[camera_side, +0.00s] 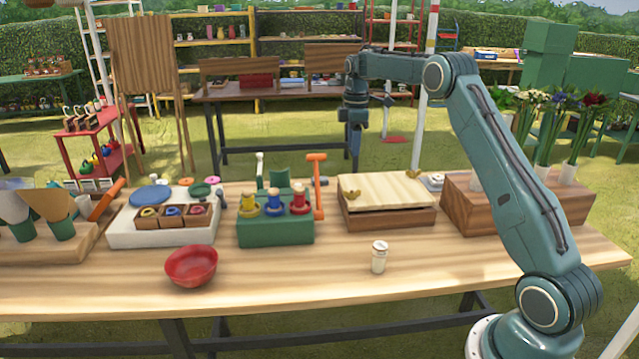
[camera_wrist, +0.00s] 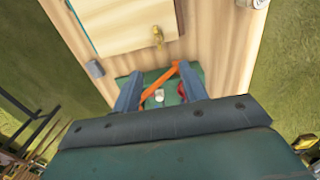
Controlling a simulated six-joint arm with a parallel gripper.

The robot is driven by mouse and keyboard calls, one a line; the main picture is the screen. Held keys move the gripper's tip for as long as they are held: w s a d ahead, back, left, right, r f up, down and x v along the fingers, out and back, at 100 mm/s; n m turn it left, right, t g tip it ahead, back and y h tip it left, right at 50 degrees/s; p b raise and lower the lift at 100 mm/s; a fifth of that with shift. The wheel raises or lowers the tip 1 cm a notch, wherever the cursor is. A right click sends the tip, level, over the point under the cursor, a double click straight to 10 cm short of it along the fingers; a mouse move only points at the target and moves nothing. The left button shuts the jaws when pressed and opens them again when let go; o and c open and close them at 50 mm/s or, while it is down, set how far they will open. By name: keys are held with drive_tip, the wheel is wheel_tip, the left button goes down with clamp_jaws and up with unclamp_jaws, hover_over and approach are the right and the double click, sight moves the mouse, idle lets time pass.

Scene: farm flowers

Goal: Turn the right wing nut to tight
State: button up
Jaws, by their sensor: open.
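A pale wooden board (camera_side: 385,187) lies on a brown wooden box (camera_side: 388,217) at the right of the table's middle. A brass left wing nut (camera_side: 352,194) sits at its left end and a brass right wing nut (camera_side: 413,172) at its right end. In the wrist view, one brass wing nut (camera_wrist: 157,36) shows near the edge of the board (camera_wrist: 125,22); it looks like the left one, and the other is not seen. My gripper (camera_side: 355,150) hangs pointing down, behind and above the box, apart from both nuts. Its fingers (camera_wrist: 160,88) are spread and empty.
A green block with colored spools (camera_side: 275,230) and an orange-handled tool (camera_side: 317,185) stand left of the box. A wooden flower stand (camera_side: 470,205) is at its right. A white jar (camera_side: 379,257) and a red bowl (camera_side: 191,266) stand in front. The front right tabletop is clear.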

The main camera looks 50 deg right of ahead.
sight(352, 191)
drive_tip(key=shift+w+d+f, duration=0.1)
drive_tip(key=shift+d+f, duration=0.2)
drive_tip(key=shift+f, duration=0.05)
drive_tip(key=shift+f, duration=0.15)
wheel_tip(352, 191, down, 14)
drive_tip(key=shift+r, duration=0.25)
idle(0.4)
clamp_jaws()
